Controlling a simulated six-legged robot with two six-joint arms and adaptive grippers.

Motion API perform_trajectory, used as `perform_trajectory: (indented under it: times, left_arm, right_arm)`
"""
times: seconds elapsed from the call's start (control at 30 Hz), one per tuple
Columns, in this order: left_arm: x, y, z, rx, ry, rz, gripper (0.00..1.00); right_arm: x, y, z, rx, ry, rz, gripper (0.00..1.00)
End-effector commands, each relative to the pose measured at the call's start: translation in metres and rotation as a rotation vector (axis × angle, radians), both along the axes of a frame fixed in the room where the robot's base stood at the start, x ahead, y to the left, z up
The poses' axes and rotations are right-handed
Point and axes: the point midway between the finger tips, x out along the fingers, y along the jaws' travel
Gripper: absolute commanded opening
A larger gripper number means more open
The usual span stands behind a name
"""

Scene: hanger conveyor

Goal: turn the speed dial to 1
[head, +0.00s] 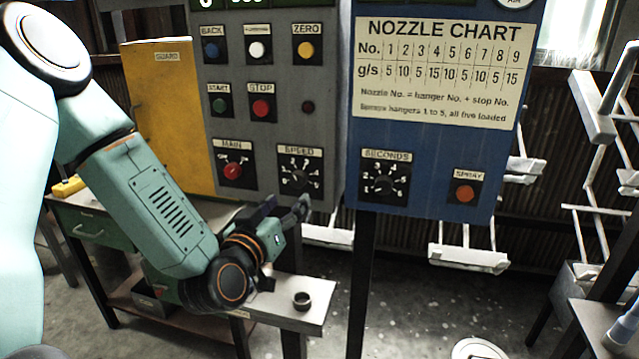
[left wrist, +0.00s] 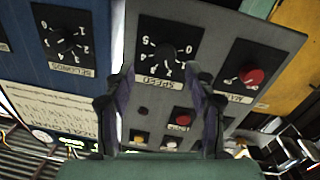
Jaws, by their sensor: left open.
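The speed dial (head: 300,178) is a black knob on a dark numbered plate, low on the right of the grey panel. It also shows upside down in the left wrist view (left wrist: 168,60), with its plate beyond my fingertips. Which number its pointer marks I cannot make out. My left gripper (head: 296,207) is just below the dial in the head view. In the left wrist view its two fingers stand wide apart (left wrist: 160,85) with nothing between them, and the knob lies ahead of the gap. My right gripper is not in view.
The red main switch (head: 233,171) is left of the dial, with several push buttons above. The blue panel with the seconds dial (head: 384,184) and orange spray button (head: 465,193) is to the right. A small dark ring-like cup (head: 302,301) sits on the bench below.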

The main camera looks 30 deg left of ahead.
Motion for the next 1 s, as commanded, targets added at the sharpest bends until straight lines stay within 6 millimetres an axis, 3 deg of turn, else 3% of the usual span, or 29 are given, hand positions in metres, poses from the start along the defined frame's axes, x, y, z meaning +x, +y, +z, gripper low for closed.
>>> perform_trajectory:
  times: [0.17,0.7,1.0]
  left_arm:
    - [0.001,0.009,0.004,0.029,-0.018,0.016,0.56]
    - [0.068,0.021,0.003,0.026,-0.013,0.015,0.56]
    - [0.074,0.019,0.003,0.024,-0.013,0.012,0.56]
  right_arm:
    - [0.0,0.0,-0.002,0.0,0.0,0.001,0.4]
    - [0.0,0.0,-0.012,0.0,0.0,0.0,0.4]
    - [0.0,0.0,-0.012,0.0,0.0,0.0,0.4]
